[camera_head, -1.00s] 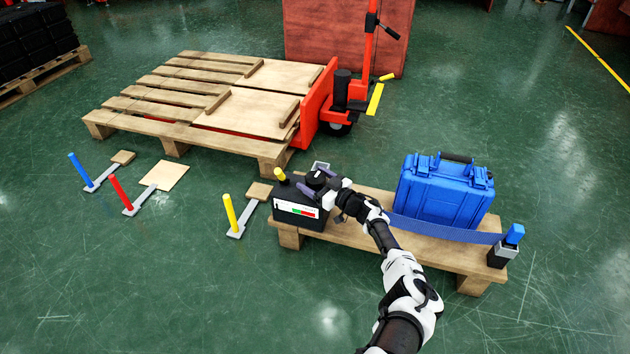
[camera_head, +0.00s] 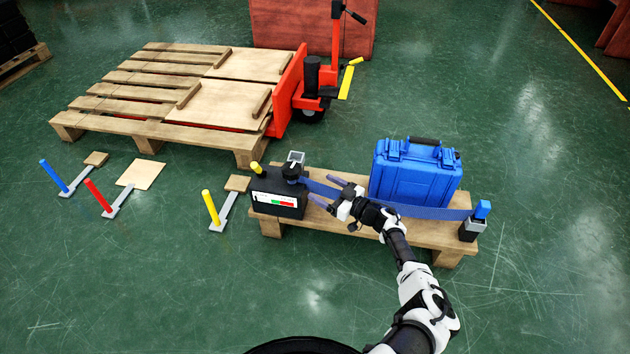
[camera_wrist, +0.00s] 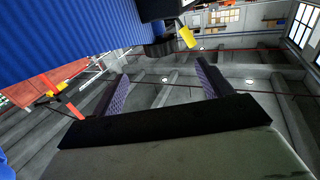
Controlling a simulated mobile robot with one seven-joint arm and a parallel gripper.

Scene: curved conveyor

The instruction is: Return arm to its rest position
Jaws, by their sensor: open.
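My gripper (camera_head: 326,192) is open and empty in the head view, its two purple-grey fingers spread apart and pointing left toward a black box. The fingers also show in the wrist view (camera_wrist: 163,82) with nothing between them. My arm reaches up from the bottom right of the head view over a low wooden bench (camera_head: 440,232). The gripper is just right of the black box (camera_head: 277,194) and apart from it. It is left of the blue case (camera_head: 415,177), and a blue strap passes behind it.
A blue strap (camera_head: 430,212) runs to a blue-topped post (camera_head: 475,220). Blue, red and yellow levers (camera_head: 211,209) stand on the floor left. A pallet (camera_head: 150,125) and red pallet jack (camera_head: 290,90) are behind.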

